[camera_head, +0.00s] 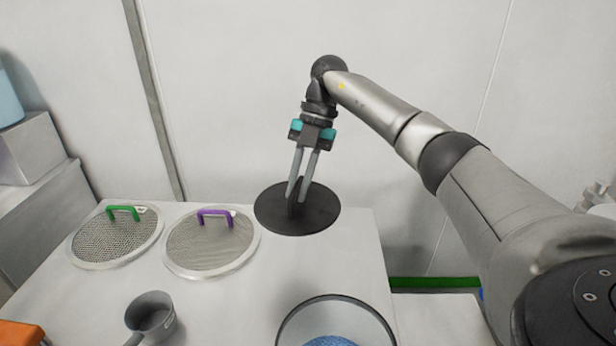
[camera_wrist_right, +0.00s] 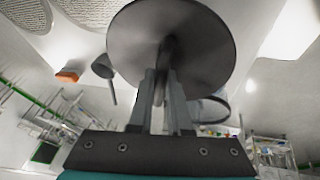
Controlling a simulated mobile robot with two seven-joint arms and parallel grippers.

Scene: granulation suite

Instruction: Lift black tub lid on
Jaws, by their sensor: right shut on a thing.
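The black round lid (camera_head: 322,212) is near the back edge of the table in the head view. My right gripper (camera_head: 298,198) points down and is shut on the lid's upright handle. In the right wrist view the lid (camera_wrist_right: 205,40) shows as a dark disc, with its handle between the fingers of my right gripper (camera_wrist_right: 165,75). The lid overlaps the table's back edge in the picture; I cannot tell how far it is above the table. A round tub with a dark rim (camera_head: 336,298) and blue contents stands at the front, partly cut off. My left gripper is not in view.
Two round mesh screens, one with a green handle (camera_head: 122,209) and one with a purple handle (camera_head: 215,212), lie on the table (camera_head: 270,265) to the left. A grey scoop (camera_head: 150,315) and an orange item (camera_head: 20,334) are at the front left. A wall stands behind.

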